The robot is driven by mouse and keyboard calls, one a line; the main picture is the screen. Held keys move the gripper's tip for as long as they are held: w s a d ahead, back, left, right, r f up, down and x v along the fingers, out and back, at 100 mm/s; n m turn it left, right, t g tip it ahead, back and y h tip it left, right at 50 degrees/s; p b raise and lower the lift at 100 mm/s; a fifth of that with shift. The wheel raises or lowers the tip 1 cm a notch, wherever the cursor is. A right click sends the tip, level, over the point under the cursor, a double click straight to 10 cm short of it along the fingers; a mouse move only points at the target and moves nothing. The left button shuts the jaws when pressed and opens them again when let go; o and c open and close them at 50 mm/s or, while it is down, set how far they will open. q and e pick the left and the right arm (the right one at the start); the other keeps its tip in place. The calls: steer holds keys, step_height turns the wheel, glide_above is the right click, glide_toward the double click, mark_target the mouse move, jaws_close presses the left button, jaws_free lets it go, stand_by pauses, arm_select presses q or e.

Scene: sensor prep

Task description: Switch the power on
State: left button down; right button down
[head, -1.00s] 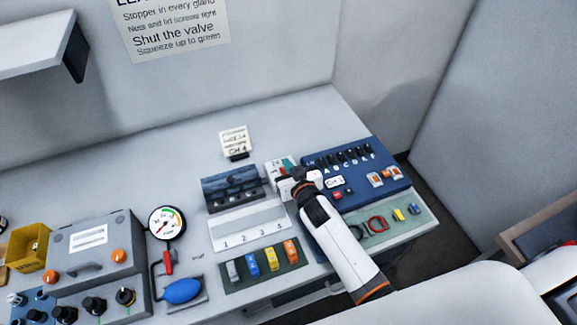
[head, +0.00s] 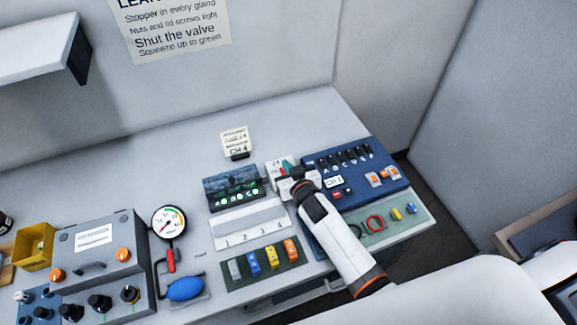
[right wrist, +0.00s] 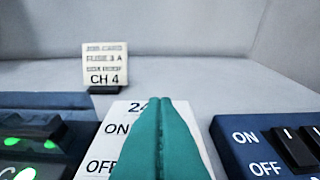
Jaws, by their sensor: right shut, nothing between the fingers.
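The white power switch box (head: 273,179), marked 24, ON and OFF, stands between the dark lamp unit (head: 225,186) and the blue panel (head: 385,160). In the right wrist view its white face (right wrist: 113,128) shows ON above OFF, while its lever is hidden behind the fingers. My right gripper (head: 287,165) is at the box with its teal fingers together and empty. The fingers (right wrist: 160,103) cover the box's middle in the right wrist view; I cannot tell whether they touch the lever. The lamp unit shows green lights, also lit in the right wrist view (right wrist: 50,144). My left gripper is out of view.
The blue panel has a row of black switches and orange rockers. A card (head: 236,141) reading CH 4 stands behind the switch box. A numbered white tray (head: 250,224), coloured fuses (head: 271,258), a gauge with a blue bulb (head: 185,288) and a grey box (head: 97,247) fill the bench.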

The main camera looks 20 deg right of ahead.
steer(key=shift+w+r, duration=0.25)
steer(key=shift+w, duration=0.5)
steer(key=shift+r, duration=0.1)
steer(key=shift+r+p, duration=0.3)
steer(key=shift+p, duration=0.1)
steer(key=r+p, duration=0.2)
steer(key=w+r+p, duration=0.1)
steer(key=r+p, duration=0.1)
steer(key=shift+r, duration=0.2)
steer(key=shift+s+f+b, duration=0.15)
steer(key=shift+s+b, duration=0.25)
steer(key=shift+s, duration=0.15)
steer(key=shift+s+f+b, duration=0.15)
steer(key=shift+s+b, duration=0.2)
steer(key=shift+s, duration=0.15)
steer(key=r+v, duration=0.1)
steer(key=v, duration=0.7)
steer(key=shift+w+r+b, duration=0.15)
steer(key=shift+w+b, duration=0.1)
steer(key=shift+b, duration=0.15)
